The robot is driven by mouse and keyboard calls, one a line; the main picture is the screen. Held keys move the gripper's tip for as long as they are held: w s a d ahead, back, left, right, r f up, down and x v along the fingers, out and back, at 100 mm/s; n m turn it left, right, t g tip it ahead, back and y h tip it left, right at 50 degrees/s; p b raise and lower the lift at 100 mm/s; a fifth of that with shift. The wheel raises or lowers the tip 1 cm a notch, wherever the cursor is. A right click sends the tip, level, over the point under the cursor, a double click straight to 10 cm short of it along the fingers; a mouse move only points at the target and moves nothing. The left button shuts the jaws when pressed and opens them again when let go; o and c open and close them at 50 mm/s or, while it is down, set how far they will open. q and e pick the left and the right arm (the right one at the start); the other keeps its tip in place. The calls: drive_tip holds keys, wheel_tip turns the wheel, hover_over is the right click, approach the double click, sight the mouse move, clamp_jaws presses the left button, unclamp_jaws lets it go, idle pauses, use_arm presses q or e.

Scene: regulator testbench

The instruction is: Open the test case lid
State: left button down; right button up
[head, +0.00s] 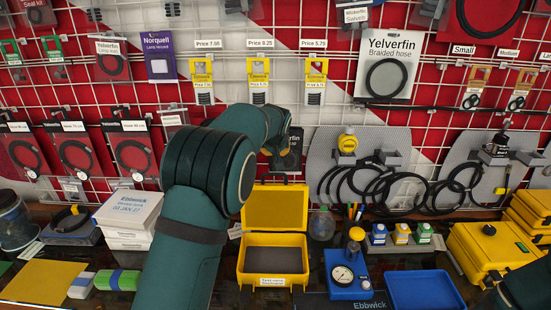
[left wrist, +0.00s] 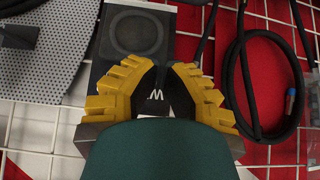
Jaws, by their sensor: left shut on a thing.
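A small yellow case (head: 274,267) with a white label on its front stands on the bench with its lid (head: 275,207) raised; its inside looks empty. A larger yellow case (head: 492,250) at the right is shut, with a black knob on top. I cannot tell which one is the test case. My left gripper (head: 283,143) is up at the wall grid, above and apart from the small case, partly hidden by my arm. In the left wrist view its yellow fingers (left wrist: 160,95) are shut on a dark item (left wrist: 155,106) with a white mark. My right gripper is not seen.
A blue gauge block (head: 345,275) and a blue tray (head: 425,290) stand right of the small case. White boxes (head: 128,215) and a yellow sheet (head: 42,281) lie at the left. Black hoses (head: 400,190) hang on the wall grid.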

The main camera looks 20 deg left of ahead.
use_arm(q)
wheel_tip(320, 180, down, 8)
drive_tip(key=w+p, duration=0.1)
drive_tip(key=shift+w+a+r+p, duration=0.2)
drive_tip(key=shift+w+a+p, duration=0.1)
drive_tip(key=shift+w+p, duration=0.1)
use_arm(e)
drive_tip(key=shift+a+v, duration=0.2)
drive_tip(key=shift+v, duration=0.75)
